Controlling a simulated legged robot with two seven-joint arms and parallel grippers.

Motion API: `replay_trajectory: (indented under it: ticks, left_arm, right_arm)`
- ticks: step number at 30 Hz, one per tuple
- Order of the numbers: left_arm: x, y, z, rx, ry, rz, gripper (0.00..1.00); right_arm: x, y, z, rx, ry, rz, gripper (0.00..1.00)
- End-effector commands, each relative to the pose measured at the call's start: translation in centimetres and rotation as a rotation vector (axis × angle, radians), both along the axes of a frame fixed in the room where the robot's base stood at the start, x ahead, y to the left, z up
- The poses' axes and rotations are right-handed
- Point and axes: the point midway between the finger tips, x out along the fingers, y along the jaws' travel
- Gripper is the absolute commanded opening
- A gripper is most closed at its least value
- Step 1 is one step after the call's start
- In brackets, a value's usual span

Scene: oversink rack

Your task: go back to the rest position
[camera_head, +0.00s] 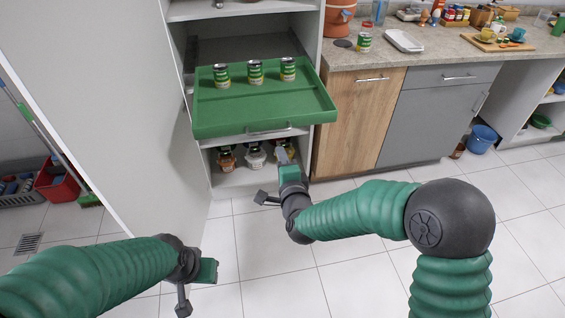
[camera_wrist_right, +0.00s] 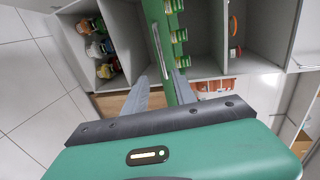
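My right gripper (camera_head: 284,157) is in front of the cabinet, just below the pulled-out green tray drawer (camera_head: 225,112). In the right wrist view my right gripper (camera_wrist_right: 161,84) has its two grey fingers apart, with nothing held between them. The drawer's front and its metal handle (camera_head: 268,131) lie ahead of the fingers; I cannot tell whether they touch. My left gripper (camera_head: 205,272) is low at the left, over the floor; its fingers are too unclear to judge. Three green-labelled cans (camera_head: 255,72) stand upright on the tray.
Several jars (camera_head: 256,156) stand on the shelf below the drawer. A counter (camera_head: 385,55) with a wooden door (camera_head: 355,118) is at the right, holding a can (camera_head: 365,37) and a white tray (camera_head: 404,41). A blue bucket (camera_head: 482,139) stands on the floor. The tiled floor in front is clear.

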Motion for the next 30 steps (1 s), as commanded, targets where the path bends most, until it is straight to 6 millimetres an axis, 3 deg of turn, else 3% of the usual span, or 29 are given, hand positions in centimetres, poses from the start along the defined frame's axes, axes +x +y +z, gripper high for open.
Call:
replay_trajectory:
  ticks: [9, 11, 13, 18, 21, 29, 30]
  left_arm:
    - [0.0, 0.0, 0.0, 0.000, 0.000, 0.000, 0.36]
    - [0.0, 0.0, 0.0, 0.000, 0.000, 0.000, 0.36]
    - [0.0, 0.0, 0.0, 0.000, 0.000, 0.000, 0.36]
    - [0.0, 0.0, 0.0, 0.000, 0.000, 0.000, 0.36]
    - [0.0, 0.0, 0.0, 0.000, 0.000, 0.000, 0.36]
    - [0.0, 0.0, 0.0, 0.000, 0.000, 0.000, 0.36]
    - [0.0, 0.0, 2.1, 0.000, 0.002, 0.000, 0.36]
  right_arm:
    - [-0.3, -0.2, -0.1, -0.029, 0.008, 0.012, 0.33]
    - [-0.9, -0.8, -0.7, -0.117, 0.035, 0.047, 0.33]
    - [-2.8, -2.6, -2.2, -0.318, 0.103, 0.133, 0.33]
    - [-11.6, -10.9, -7.1, -0.871, 0.369, 0.438, 0.33]
    - [-16.5, -14.7, -8.6, -1.041, 0.494, 0.592, 0.33]
    - [-28.4, -21.2, -10.1, -1.235, 0.726, 0.957, 0.33]
    - [-28.9, -21.4, -8.0, -1.241, 0.734, 0.980, 0.33]
